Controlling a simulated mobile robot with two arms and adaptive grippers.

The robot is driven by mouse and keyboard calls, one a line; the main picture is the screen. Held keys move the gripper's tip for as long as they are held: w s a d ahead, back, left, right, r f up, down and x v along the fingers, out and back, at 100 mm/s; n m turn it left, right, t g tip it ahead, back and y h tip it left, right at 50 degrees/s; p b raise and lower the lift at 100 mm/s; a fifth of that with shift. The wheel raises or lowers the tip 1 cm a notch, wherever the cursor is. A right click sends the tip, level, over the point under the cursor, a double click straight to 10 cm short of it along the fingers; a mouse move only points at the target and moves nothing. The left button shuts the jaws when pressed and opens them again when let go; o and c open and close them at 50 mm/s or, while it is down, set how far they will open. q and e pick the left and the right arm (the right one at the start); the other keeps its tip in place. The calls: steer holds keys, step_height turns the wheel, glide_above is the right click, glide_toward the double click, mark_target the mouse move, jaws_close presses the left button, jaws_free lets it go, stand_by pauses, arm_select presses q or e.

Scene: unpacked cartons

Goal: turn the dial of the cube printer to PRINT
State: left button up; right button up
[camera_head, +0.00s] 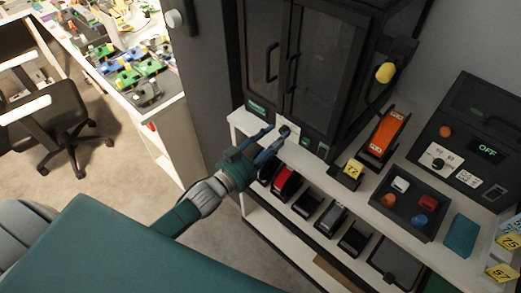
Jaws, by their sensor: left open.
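My right gripper is not in view.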

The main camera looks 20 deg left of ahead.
arm_select(q)
steer(key=v, duration=0.9)
steer(key=shift+s, duration=0.3)
steer(key=s+a+f+n+g+y, duration=0.1)
steer(key=s+a+f+g+y, duration=0.2)
steer(key=f, duration=0.9)
steer(key=s+a+f+n+g+y, duration=0.15)
steer(key=s+f, duration=0.35)
steer(key=f, duration=0.6)
steer(key=s+a+f+n+g+y, duration=0.1)
steer(key=s+a+f+g, duration=0.2)
steer(key=f, duration=0.9)
steer(key=s+d+f+g, duration=0.1)
steer(key=s+f+g, duration=0.1)
steer(key=s+f, duration=0.3)
steer(key=s+d+f+n+g, duration=0.1)
steer(key=s+f, duration=0.5)
steer(key=s, duration=0.8)
steer(key=s+d+f+g, duration=0.3)
steer(key=s+f+g, duration=0.2)
steer(key=s, duration=0.4)
steer(key=shift+s+f+y, duration=0.3)
steer(key=shift+f+y, duration=0.05)
steer(key=shift+f, duration=0.2)
steer(key=shift+g, duration=0.25)
steer(key=shift+c, duration=0.5)
